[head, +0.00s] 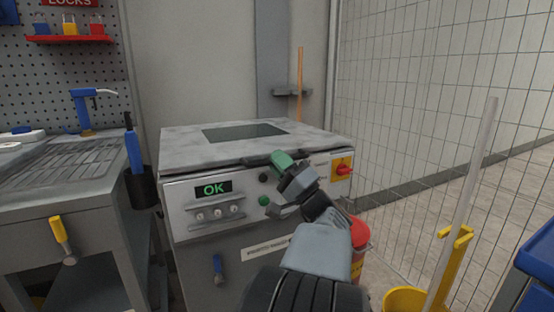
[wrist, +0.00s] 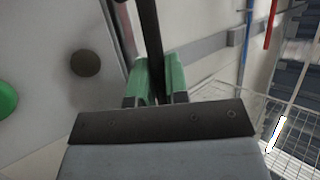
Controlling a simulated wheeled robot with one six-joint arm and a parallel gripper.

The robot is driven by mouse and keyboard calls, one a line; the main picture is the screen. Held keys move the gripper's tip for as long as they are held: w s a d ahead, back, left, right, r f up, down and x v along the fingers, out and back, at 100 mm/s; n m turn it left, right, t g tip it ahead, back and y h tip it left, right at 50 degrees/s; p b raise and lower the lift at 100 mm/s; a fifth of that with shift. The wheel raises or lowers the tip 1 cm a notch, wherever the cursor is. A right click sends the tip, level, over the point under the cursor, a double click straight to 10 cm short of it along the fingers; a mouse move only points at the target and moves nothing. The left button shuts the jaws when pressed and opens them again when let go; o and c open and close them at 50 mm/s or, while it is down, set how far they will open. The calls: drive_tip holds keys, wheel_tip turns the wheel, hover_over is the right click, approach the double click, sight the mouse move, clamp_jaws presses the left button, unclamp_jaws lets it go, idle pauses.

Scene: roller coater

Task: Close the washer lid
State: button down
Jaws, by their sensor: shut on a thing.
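The washer (head: 225,255) is a grey cabinet with a lit OK display. Its lid (head: 185,145) is a grey slab with a dark window (head: 245,132), lying flat or nearly flat across the top. I cannot tell whether a small gap is left under it. A dark handle bar (head: 250,161) runs along the lid's front edge and also shows in the wrist view (wrist: 150,30). My gripper (head: 283,160) is at the front edge, its green fingers (wrist: 159,80) on either side of the bar and shut on it. The fingers hide part of the bar.
Below the lid, the front panel has a green button (head: 264,201), a black button (head: 263,178) and a red-yellow switch (head: 343,170). A sink bench (head: 70,190) stands left. A red bottle (head: 360,235), yellow bucket (head: 405,299) and mesh fence (head: 430,100) are right.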

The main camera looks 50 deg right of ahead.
drive_tip(key=shift+w+a+f, duration=0.1)
drive_tip(key=shift+w+f, duration=0.05)
drive_tip(key=shift+f, duration=0.3)
drive_tip(key=c, duration=1.1)
unclamp_jaws()
drive_tip(key=shift+w, duration=0.1)
drive_tip(key=shift+c, duration=0.2)
drive_tip(key=shift+r, duration=0.1)
drive_tip(key=shift+s, duration=0.2)
drive_tip(key=a+p+v, duration=0.1)
drive_tip(key=v, duration=1.2)
drive_tip(key=shift+s+d, duration=0.25)
drive_tip(key=shift+d, duration=0.2)
drive_tip(key=shift+w+p, duration=0.1)
drive_tip(key=shift+p, duration=0.2)
